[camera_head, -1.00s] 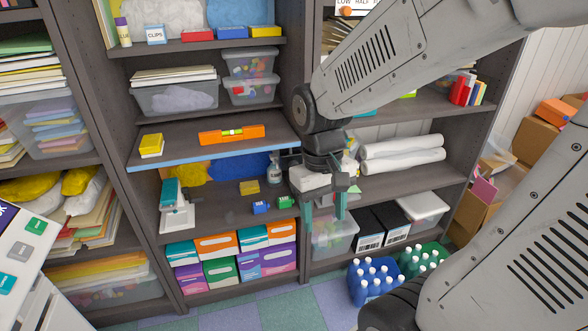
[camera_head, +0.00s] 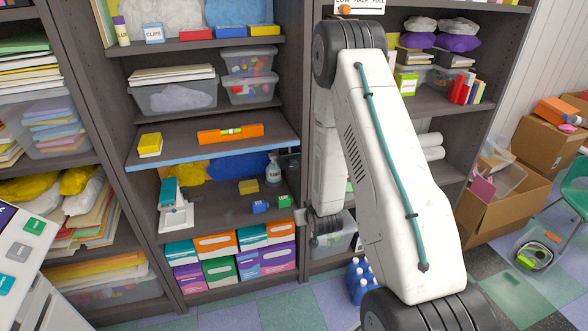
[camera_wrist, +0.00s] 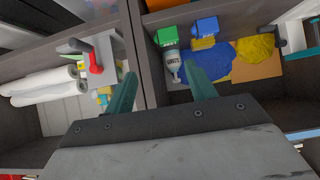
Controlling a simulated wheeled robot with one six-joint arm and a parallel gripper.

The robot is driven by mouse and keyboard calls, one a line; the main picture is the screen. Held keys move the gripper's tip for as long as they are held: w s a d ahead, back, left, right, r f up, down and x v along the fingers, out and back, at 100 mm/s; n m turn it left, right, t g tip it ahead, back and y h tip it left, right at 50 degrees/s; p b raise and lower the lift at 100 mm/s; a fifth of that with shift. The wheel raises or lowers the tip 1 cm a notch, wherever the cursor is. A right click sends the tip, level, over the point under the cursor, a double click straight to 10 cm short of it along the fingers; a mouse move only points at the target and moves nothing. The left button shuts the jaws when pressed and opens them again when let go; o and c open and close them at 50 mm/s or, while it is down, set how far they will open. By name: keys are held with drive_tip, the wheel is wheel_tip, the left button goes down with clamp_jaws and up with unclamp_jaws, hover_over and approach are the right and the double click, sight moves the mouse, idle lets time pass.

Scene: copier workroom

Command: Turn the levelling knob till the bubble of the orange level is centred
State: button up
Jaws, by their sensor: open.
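The orange level (camera_head: 230,133) lies on the blue-edged shelf (camera_head: 185,140) in the head view. Its yellow-green vial shows, but the bubble's place is too small to tell. In the wrist view, a red part on a grey plate (camera_wrist: 95,63) sits by the shelf upright at upper left. I cannot tell whether it is the levelling knob. My gripper (camera_wrist: 162,90) is open, with its two teal fingers apart and nothing between them. The plate is beyond and left of the fingers. In the head view, my arm hides the fingers.
A yellow box (camera_head: 150,145) sits left of the level. White rolls (camera_wrist: 40,82) lie across the upright.

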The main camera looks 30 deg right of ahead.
drive_tip(key=w+r+t, duration=0.3)
drive_tip(key=r+t, duration=0.1)
drive_tip(key=t+h, duration=0.2)
drive_tip(key=t, duration=0.1)
approach(294, 167)
drive_tip(key=w, duration=0.2)
drive_tip(key=x, duration=0.7)
drive_tip(key=shift+w+d, duration=0.2)
drive_tip(key=shift+d, duration=0.2)
drive_tip(key=c, duration=1)
